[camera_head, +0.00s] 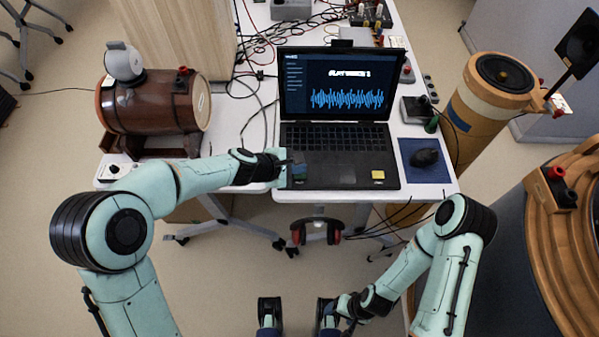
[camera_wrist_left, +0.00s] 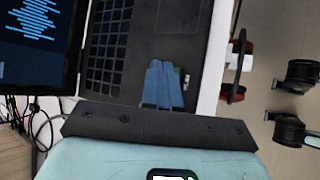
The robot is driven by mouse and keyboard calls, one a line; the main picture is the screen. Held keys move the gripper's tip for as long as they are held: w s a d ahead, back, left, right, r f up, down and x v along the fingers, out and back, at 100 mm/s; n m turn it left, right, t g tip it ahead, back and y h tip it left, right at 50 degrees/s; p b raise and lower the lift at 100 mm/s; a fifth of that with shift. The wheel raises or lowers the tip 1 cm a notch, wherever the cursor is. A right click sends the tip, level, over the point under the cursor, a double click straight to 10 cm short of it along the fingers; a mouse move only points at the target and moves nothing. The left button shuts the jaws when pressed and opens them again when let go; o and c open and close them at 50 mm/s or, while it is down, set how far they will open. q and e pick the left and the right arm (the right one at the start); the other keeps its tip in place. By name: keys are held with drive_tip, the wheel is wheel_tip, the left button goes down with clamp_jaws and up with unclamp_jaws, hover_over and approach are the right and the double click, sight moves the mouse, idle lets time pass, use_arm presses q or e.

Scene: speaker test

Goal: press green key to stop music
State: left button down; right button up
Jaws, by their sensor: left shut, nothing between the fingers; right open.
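The laptop (camera_head: 340,120) stands open on the white table, its screen showing a blue waveform. My left gripper (camera_head: 298,169) is shut and empty, over the left part of the laptop's palm rest. In the left wrist view, its blue fingers (camera_wrist_left: 162,88) point down at the dark palm rest. A small bit of green, apparently the green key (camera_wrist_left: 178,72), shows beside the fingertips; the fingers hide most of it. I cannot tell whether they touch it. A yellow key (camera_head: 378,175) lies at the palm rest's right. My right gripper (camera_head: 349,322) is open, low in front of the table.
A black mouse (camera_head: 426,158) on a blue pad (camera_head: 430,176) is right of the laptop. A brown barrel-shaped speaker (camera_head: 150,102) stands left, a tan cylindrical speaker (camera_head: 465,115) right. Red-and-black headphones (camera_head: 317,230) hang below the table's front edge. Cables lie behind the laptop.

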sight(298, 177)
idle(0.4)
use_arm(q)
drive_tip(key=shift+f+b, duration=0.45)
drive_tip(key=shift+f+b, duration=0.3)
idle(0.4)
drive_tip(key=shift+r, duration=0.1)
drive_tip(key=shift+r+p, duration=0.65)
drive_tip(key=shift+p, duration=0.1)
drive_tip(key=shift+r, duration=0.1)
wheel_tip(298, 177, up, 6)
drive_tip(key=p, duration=0.5)
